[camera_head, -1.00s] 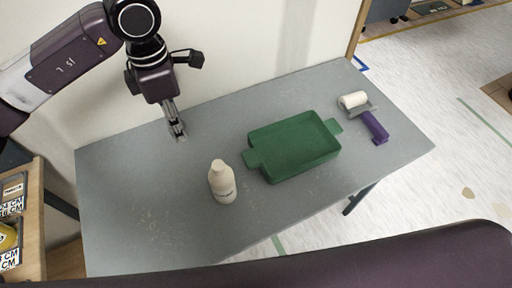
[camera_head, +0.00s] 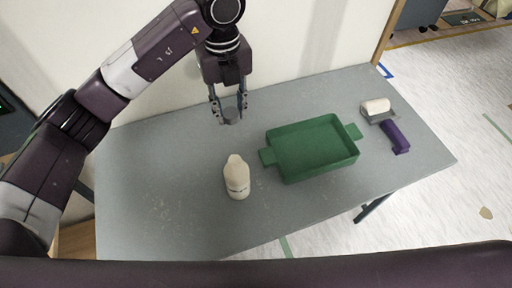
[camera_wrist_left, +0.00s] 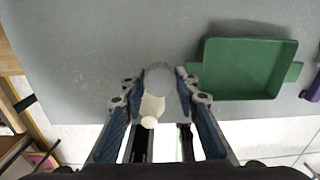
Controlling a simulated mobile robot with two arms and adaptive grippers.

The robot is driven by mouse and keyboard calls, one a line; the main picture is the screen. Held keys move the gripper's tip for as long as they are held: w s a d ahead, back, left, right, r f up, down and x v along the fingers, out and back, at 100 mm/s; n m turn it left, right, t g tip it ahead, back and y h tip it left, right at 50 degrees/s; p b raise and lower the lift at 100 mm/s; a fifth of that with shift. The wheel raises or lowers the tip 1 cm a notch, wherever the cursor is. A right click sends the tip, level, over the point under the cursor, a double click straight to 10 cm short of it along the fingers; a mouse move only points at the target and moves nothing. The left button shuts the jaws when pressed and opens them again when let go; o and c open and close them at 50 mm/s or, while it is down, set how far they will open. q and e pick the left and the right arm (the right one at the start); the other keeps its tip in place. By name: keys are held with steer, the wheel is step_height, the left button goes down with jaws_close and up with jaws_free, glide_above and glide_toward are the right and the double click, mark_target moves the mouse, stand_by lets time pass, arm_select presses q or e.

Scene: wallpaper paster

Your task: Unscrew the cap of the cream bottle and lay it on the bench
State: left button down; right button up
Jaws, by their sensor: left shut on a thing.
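The cream bottle (camera_head: 237,180) stands upright on the grey bench (camera_head: 165,185), left of the green tray. Its narrower top is the same cream colour. It also shows in the left wrist view (camera_wrist_left: 151,108), just below the fingertips. My left gripper (camera_head: 229,112) is behind the bottle in the head view, above the back part of the bench. Its fingers are shut on a round grey disc (camera_wrist_left: 159,77) that looks like a cap. The disc seems to be above the bench; its exact height is hard to tell. My right gripper is not in view.
A green tray (camera_head: 353,154) with side handles lies right of the bottle and looks empty. A purple-handled tool (camera_head: 396,137) with a white roller (camera_head: 376,106) lies at the bench's right end. The bench left of the bottle is clear.

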mark_target(236, 153)
arm_select(q)
step_height(236, 153, down, 18)
steer(key=shift+s+f+p, duration=0.1)
steer(key=shift+p, duration=1)
steer(key=shift+f, duration=0.2)
steer(key=shift+f, duration=0.2)
steer(key=c, duration=1.5)
jaws_free()
steer(key=shift+r, duration=0.1)
